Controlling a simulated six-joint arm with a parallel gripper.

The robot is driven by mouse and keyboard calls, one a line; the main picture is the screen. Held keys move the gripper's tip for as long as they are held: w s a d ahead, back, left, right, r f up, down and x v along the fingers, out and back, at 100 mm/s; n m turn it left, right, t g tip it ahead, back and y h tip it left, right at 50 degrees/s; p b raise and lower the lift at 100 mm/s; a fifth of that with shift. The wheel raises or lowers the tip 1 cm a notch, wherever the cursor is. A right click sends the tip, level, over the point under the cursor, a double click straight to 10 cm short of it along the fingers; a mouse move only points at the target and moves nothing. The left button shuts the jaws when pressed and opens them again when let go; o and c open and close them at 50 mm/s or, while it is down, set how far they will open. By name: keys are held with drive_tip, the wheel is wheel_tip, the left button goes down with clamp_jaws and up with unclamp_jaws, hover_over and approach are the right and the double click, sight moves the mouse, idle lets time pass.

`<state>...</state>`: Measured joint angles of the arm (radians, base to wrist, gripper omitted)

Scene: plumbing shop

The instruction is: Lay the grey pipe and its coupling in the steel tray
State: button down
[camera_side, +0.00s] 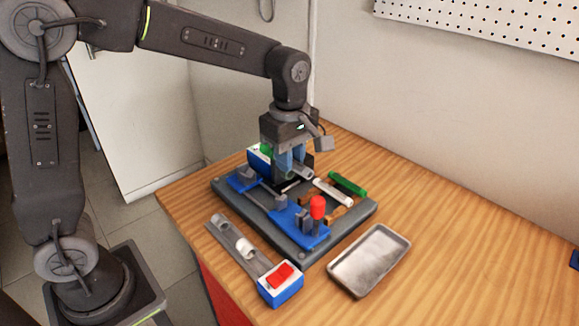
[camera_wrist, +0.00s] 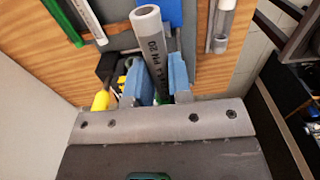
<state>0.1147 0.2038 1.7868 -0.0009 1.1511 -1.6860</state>
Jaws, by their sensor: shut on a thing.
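My gripper (camera_side: 290,160) is over the back of the dark fixture board (camera_side: 287,246), with its blue fingers shut on a grey pipe (camera_side: 303,172). In the wrist view the pipe (camera_wrist: 155,48) lies between the fingers (camera_wrist: 158,78), with printed lettering on its side and its open end pointing away from my wrist. That end looks slightly wider; I cannot tell whether this is the coupling. The steel tray (camera_side: 343,281) lies on the bench at the front right, apart from the board, and looks empty.
The board carries blue clamps (camera_side: 287,218) and a red knob (camera_side: 317,206). A white pipe (camera_side: 333,192) and a green pipe (camera_side: 348,184) lie at its right. A grey rail (camera_side: 220,231) with a white piece and a blue-white box (camera_side: 281,288) lies in front.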

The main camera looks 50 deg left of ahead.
drive_tip(key=shift+r, duration=0.9)
drive_tip(key=shift+w+d+r+m, duration=0.15)
drive_tip(key=shift+d+r+m, duration=0.1)
drive_tip(key=shift+m, duration=0.05)
drive_tip(key=w+d+m, duration=0.4)
drive_tip(key=d+m, duration=0.4)
drive_tip(key=m, duration=0.9)
hover_over(367, 264)
wheel_tip(367, 264, down, 10)
drive_tip(key=shift+f, duration=4.3)
